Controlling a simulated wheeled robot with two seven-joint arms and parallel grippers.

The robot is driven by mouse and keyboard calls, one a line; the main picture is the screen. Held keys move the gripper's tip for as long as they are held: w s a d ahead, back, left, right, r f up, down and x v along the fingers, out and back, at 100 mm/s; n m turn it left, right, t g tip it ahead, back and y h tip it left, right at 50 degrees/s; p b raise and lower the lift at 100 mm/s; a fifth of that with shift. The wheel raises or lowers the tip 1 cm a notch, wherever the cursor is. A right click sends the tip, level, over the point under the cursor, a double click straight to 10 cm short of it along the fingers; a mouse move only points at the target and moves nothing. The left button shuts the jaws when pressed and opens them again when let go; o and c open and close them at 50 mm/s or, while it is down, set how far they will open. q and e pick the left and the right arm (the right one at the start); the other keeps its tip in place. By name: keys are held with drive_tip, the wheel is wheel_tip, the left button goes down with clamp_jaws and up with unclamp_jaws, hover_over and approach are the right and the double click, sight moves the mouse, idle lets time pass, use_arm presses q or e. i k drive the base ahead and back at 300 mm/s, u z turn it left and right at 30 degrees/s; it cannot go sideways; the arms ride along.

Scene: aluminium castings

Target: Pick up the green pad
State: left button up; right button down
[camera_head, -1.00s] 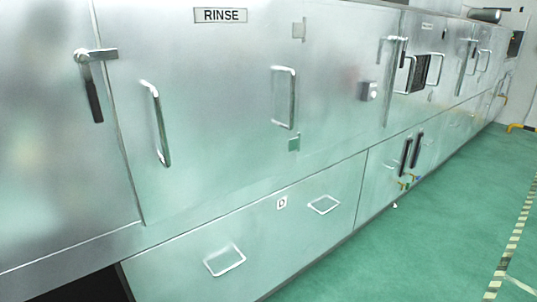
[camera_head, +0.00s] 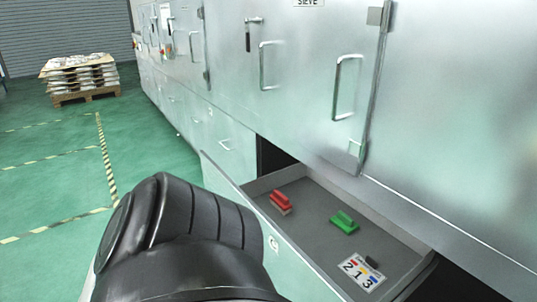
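The green pad (camera_head: 344,222) lies on the grey floor of an open drawer (camera_head: 401,231), near the drawer's middle. It has a raised green grip on top. No fingertips show in the head view. A black arm link of mine fills the lower left, in front of part of the drawer's outer face. Neither gripper can be seen.
A red pad (camera_head: 281,203) lies in the drawer left of the green one. A card numbered 2 1 3 (camera_head: 361,272) and a small dark block (camera_head: 371,262) lie nearer. Cabinet doors with handles rise behind. A loaded pallet (camera_head: 83,80) stands far left on open green floor.

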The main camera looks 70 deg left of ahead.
sight(347, 224)
drive_tip(key=u, duration=1.7)
drive_tip(key=k, duration=0.5)
drive_tip(key=u, duration=1.55)
drive_tip(key=i, duration=2.25)
drive_tip(key=z, duration=3.55)
